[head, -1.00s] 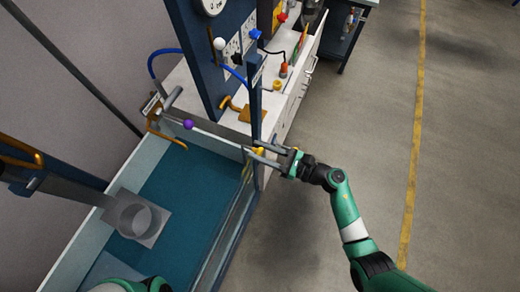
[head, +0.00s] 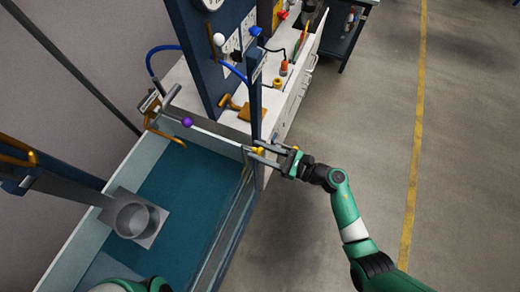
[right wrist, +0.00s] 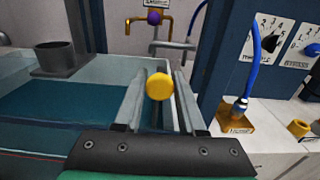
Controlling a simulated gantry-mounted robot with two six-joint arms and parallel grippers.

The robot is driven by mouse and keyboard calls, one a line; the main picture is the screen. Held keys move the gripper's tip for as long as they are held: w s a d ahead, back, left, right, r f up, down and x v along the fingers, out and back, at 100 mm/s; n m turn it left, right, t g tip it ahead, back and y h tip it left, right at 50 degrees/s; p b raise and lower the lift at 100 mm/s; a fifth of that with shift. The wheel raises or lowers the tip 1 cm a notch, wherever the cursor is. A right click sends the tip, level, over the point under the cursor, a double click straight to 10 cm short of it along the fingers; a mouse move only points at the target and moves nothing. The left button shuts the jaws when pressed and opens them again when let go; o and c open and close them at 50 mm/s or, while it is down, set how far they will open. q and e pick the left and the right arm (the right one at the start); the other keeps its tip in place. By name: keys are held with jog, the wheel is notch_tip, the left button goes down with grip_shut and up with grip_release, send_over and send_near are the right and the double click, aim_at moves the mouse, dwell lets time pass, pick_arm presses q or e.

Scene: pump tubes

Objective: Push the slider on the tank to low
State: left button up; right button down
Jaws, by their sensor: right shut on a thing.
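The tank (head: 85,240) is a pale-walled basin of blue-green water, left of centre in the head view. The yellow round slider knob (head: 258,151) is on its right side wall, near the blue upright. It also shows in the right wrist view (right wrist: 159,86), between the two fingers. My right gripper (head: 262,153) reaches in from the right and is shut on the knob. The slider's markings cannot be read. A green part of my left arm shows at the bottom edge, but its gripper is out of view.
A blue upright post (head: 256,110) stands close beyond the right gripper. A purple knob (head: 187,122) and an orange pipe (head: 167,136) are at the tank's far end. A white cabinet (head: 290,95) with fittings stands behind. The floor to the right is clear.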

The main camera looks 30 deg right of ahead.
notch_tip(320, 180, down, 10)
jog(key=b, duration=0.8)
jog(key=shift+r, duration=0.25)
jog(key=c, duration=0.8)
grip_release()
jog(key=shift+o, duration=1.4)
jog(key=shift+r, duration=0.15)
jog(key=shift+s+d, duration=0.1)
